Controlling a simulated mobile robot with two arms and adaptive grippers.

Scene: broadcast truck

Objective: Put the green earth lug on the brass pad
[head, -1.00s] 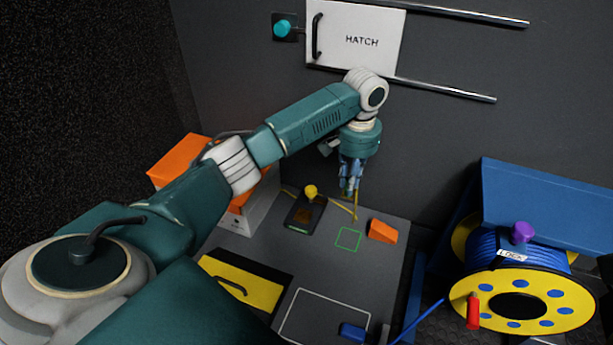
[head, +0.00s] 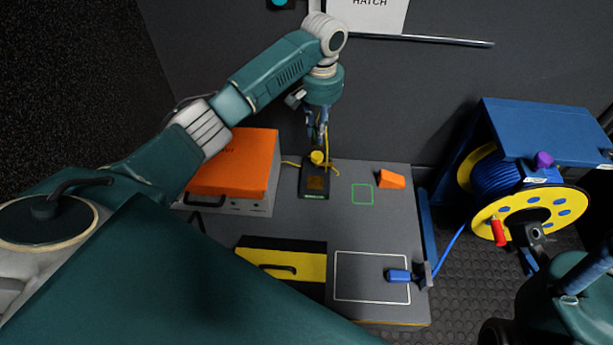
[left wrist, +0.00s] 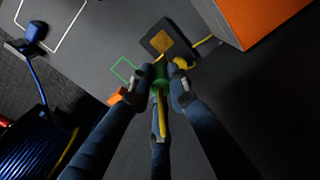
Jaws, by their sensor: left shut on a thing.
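My left gripper (head: 317,146) is shut on the green earth lug, which shows between its fingers in the left wrist view (left wrist: 160,84). A yellow cable runs from the lug. In the head view the fingers mostly hide the lug. The brass pad (head: 316,183) is a brownish square on a dark block with a yellow knob (head: 317,157) at its far end. The pad also shows in the left wrist view (left wrist: 161,40), beyond the fingertips. The lug appears above the deck and apart from the pad; its exact height is hard to tell.
An orange-topped box (head: 234,165) stands close left of the pad block. A green outlined square (head: 362,194) and an orange wedge (head: 391,179) lie to the right. Nearer are a yellow-black panel (head: 290,265) and a blue connector (head: 398,275). A cable reel (head: 530,210) stands at right.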

